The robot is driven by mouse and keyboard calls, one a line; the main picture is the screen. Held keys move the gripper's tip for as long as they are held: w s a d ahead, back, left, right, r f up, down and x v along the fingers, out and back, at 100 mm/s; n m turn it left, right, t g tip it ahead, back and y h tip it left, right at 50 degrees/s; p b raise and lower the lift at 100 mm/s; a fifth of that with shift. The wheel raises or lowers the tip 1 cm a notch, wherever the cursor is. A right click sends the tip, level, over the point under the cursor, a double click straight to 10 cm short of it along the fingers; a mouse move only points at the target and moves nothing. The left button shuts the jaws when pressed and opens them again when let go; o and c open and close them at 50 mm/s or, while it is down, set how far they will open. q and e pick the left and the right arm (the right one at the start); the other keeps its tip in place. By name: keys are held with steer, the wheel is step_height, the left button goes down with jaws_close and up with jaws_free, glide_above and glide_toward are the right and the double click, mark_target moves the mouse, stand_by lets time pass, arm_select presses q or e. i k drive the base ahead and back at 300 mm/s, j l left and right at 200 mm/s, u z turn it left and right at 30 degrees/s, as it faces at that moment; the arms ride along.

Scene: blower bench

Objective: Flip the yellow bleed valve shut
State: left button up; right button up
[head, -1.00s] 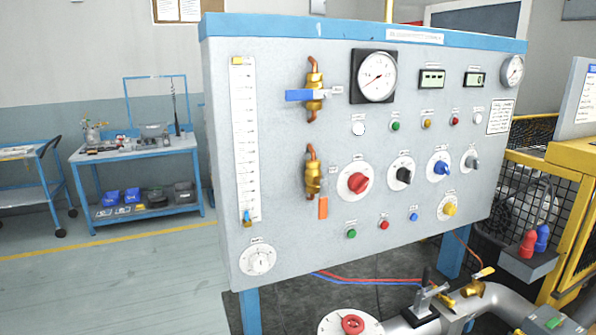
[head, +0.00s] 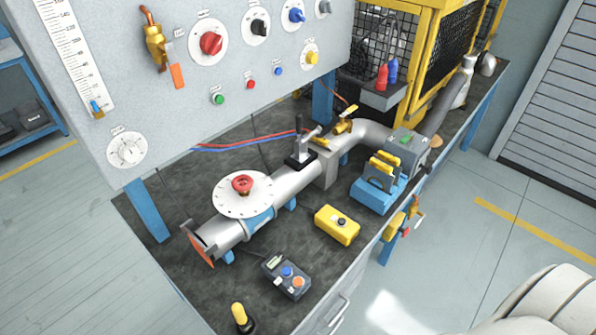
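The bleed valve is a small brass valve (head: 341,127) on top of the grey pipe, right of the middle in the head view. Its yellow lever (head: 350,111) points up and away to the right from the body. A thin orange-brown line runs up from near it toward the panel. Nothing touches the lever.
On the bench top (head: 200,285) are a toggle clamp (head: 303,150) left of the valve, a white dial with a red knob (head: 242,185), a yellow box (head: 337,225), a blue holder (head: 372,195) and a button box (head: 287,276). The panel (head: 130,60) stands behind.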

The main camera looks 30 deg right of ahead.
mark_target(353, 107)
steer(key=i+l+z, duration=0.1)
steer(key=l+z, duration=0.15)
steer(key=l, duration=0.15)
steer(key=i+l+z, duration=0.1)
steer(key=l+z, duration=0.15)
steer(key=l, duration=0.15)
steer(key=i+l+z, duration=0.25)
steer(key=k+l, duration=0.1)
